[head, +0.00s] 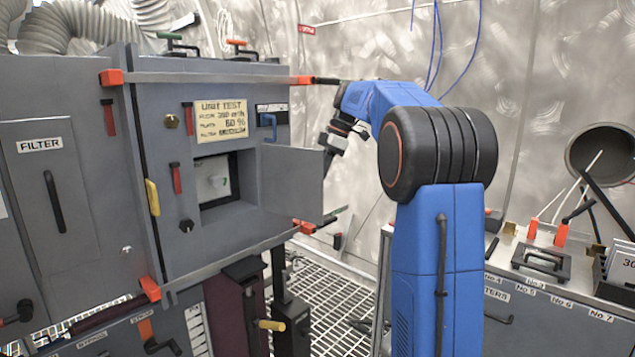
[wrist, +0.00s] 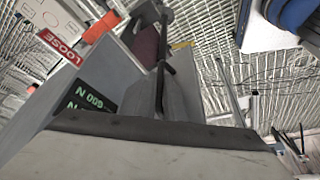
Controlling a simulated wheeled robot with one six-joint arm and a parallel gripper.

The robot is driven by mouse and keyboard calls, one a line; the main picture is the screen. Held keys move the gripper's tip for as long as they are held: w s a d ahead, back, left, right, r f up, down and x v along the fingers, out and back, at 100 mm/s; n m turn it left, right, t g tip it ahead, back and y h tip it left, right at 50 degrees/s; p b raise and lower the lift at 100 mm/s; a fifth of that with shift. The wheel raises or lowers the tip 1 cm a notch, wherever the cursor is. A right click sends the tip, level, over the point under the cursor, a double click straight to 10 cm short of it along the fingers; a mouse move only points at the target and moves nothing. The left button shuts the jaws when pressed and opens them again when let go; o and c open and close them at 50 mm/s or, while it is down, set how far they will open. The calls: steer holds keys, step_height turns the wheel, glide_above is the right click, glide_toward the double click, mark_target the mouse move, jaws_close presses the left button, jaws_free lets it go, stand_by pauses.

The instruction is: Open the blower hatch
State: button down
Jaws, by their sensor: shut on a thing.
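The blower hatch (head: 290,184) is a flat grey door standing swung out to the right of a square opening (head: 236,178) in the grey cabinet. A light panel with a small dial (head: 213,183) shows inside the opening. My gripper (head: 329,160) is at the hatch's outer right edge, shut on the hatch; its fingertips and the exact grip point are mostly hidden behind the door. In the wrist view, a large pale surface with a dark edge fills the bottom, and I cannot tell which part it is.
A filter door (head: 52,185) is at left. Metal bars (head: 205,78) cross the cabinet above and below the opening. A bench (head: 560,275) with tools stands at right. Grating floor (head: 330,290) lies between. A red LOOSE label (wrist: 60,46) shows in the wrist view.

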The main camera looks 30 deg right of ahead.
steer(key=c, duration=1.8)
jaws_free()
steer(key=shift+w+a, duration=0.1)
steer(key=shift+c, duration=0.2)
steer(key=v, duration=1.7)
steer(key=shift+r, duration=0.15)
